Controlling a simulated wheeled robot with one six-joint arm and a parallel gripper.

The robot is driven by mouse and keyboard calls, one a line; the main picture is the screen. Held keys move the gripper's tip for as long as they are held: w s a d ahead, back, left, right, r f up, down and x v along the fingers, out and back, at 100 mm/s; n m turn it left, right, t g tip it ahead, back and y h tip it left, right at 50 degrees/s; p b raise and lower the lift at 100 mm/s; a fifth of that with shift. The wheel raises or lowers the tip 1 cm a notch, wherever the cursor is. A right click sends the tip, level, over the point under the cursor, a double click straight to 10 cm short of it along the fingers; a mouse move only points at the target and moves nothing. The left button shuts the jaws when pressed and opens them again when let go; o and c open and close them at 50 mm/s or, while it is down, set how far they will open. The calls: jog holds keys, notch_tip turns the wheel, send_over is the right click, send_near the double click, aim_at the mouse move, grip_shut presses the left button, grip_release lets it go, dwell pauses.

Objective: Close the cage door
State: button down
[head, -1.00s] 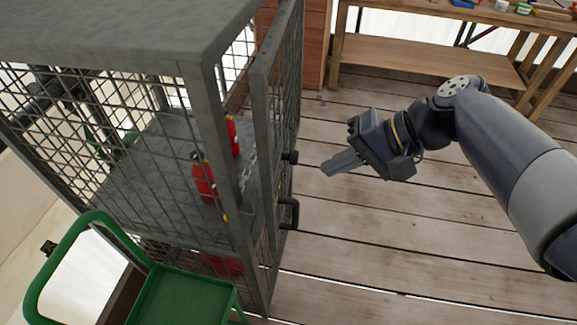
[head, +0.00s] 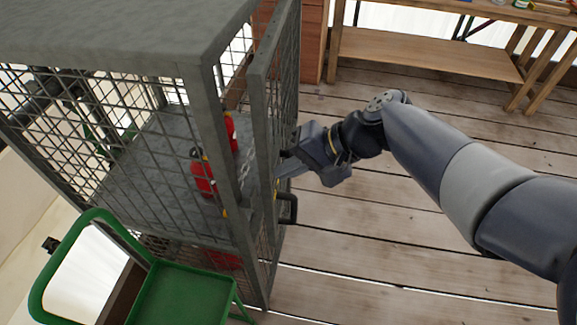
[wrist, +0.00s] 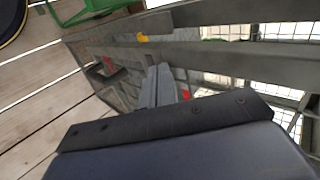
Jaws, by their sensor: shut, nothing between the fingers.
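The grey metal mesh cage (head: 216,120) stands at the left in the head view. Its mesh door (head: 258,112) is on the cage's right side and stands slightly ajar, with a narrow gap at the near edge. A dark handle (head: 289,209) sits on the door's outer face; it also shows in the wrist view (wrist: 107,76). My gripper (head: 284,172) is at the door's outer face, just above the handle. In the wrist view its shut fingers (wrist: 157,86) point at the door frame. Whether the fingertips touch the door I cannot tell.
Red cylinders (head: 203,178) stand on the shelf inside the cage. A green cart (head: 172,293) stands in front of the cage at lower left. A wooden workbench (head: 430,58) is at the back. The plank floor (head: 400,240) to the right is clear.

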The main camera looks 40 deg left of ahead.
aim_at(272, 167)
jog(key=s+a, duration=0.2)
jog(key=shift+a+m+t, duration=0.3)
jog(key=shift+a, duration=0.05)
jog(key=shift+s+a, duration=0.2)
jog(key=shift+a, duration=0.05)
jog(key=shift+r+m+y, duration=0.1)
jog(key=shift+m+y, duration=0.2)
jog(key=shift+y, duration=0.1)
jog(key=shift+a, duration=0.1)
